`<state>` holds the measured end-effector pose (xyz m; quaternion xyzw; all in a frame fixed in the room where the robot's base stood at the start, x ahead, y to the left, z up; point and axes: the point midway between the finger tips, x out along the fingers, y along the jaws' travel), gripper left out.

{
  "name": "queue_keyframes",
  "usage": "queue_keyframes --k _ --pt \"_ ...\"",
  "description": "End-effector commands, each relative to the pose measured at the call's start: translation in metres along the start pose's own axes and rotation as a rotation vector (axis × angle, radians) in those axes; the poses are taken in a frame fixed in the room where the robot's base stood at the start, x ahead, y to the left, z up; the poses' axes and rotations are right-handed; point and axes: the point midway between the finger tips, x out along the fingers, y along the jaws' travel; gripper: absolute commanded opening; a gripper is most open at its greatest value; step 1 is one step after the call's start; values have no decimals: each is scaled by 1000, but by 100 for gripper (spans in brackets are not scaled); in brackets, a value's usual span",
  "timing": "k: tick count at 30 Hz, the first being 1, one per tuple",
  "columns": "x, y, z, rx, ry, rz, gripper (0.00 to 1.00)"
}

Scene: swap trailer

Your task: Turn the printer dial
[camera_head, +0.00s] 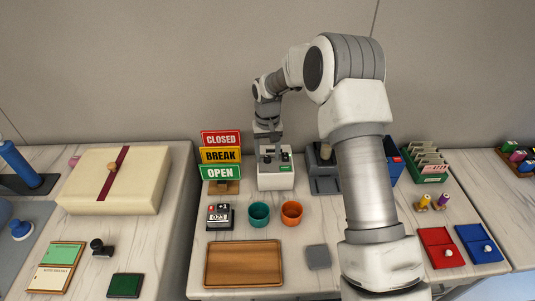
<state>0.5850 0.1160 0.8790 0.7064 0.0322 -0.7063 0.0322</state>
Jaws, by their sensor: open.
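A small white machine (275,181), which looks like the printer, stands at the back middle of the counter. It has dark parts and a small green patch (285,155) on its upper face. My gripper (269,157) reaches down from above to the top of this machine, with its fingers open. The dial is too small and too covered by my gripper to make out clearly. I cannot tell whether the fingers touch it or only stand around it.
Stacked CLOSED, BREAK and OPEN signs (220,155) stand close left of the printer. A grey device (324,185) stands close right. In front are a teal cup (258,214), an orange cup (291,213), a number counter (219,217) and a wooden tray (243,287).

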Motion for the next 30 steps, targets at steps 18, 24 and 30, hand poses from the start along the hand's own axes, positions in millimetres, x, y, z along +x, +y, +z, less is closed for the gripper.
queue_keyframes --k 18,24,30 --pt "0 0 0 0 0 0 0" --pt "0 0 0 12 0 1 0" --pt "0 0 0 81 0 0 0"
